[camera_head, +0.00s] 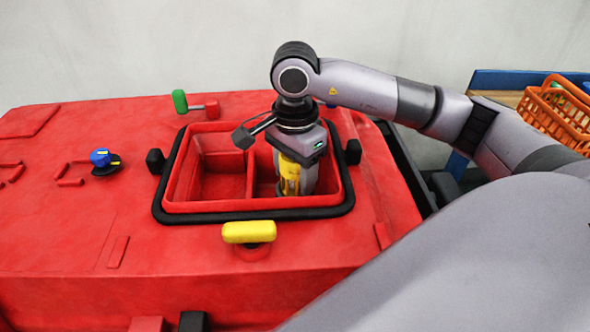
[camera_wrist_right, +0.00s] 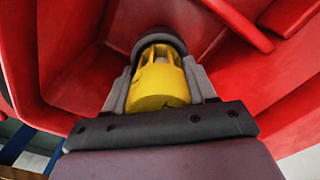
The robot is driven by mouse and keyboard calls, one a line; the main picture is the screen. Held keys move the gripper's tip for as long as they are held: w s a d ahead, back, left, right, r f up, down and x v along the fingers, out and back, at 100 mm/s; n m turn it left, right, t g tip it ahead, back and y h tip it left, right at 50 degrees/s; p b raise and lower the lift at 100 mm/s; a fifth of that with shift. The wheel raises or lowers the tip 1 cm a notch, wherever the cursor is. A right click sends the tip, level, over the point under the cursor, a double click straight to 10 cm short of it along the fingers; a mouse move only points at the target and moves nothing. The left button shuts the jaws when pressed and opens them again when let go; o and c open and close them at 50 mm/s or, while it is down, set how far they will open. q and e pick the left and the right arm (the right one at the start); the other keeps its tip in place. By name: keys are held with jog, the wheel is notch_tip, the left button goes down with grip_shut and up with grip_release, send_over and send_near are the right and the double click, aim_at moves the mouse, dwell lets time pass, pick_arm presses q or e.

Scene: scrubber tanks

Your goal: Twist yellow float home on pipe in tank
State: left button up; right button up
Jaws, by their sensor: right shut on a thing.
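The yellow float (camera_head: 289,175) is in the right compartment of the red tank (camera_head: 222,207), partly hidden by my right gripper (camera_head: 297,186). In the right wrist view the float (camera_wrist_right: 160,82) sits between the two fingers of my right gripper (camera_wrist_right: 162,85), which is shut on it. A dark round rim shows at the float's far end. The pipe itself cannot be made out; the float and gripper hide that spot. My left gripper is not in view.
A divider (camera_head: 251,172) splits the tank opening, and a black seal (camera_head: 240,216) rims it. A yellow knob (camera_head: 248,232) stands in front, a green-handled lever (camera_head: 180,101) behind, a blue knob (camera_head: 100,157) at left. An orange basket (camera_head: 556,115) is at far right.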

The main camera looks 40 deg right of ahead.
jog(key=shift+w+r, duration=0.1)
jog(key=shift+r, duration=0.15)
jog(key=o, duration=1.4)
jog(key=shift+f, duration=0.1)
jog(key=shift+r+p, duration=1.35)
jog(key=shift+r, duration=0.95)
jog(key=shift+r+p, duration=1.6)
jog(key=shift+r, duration=0.85)
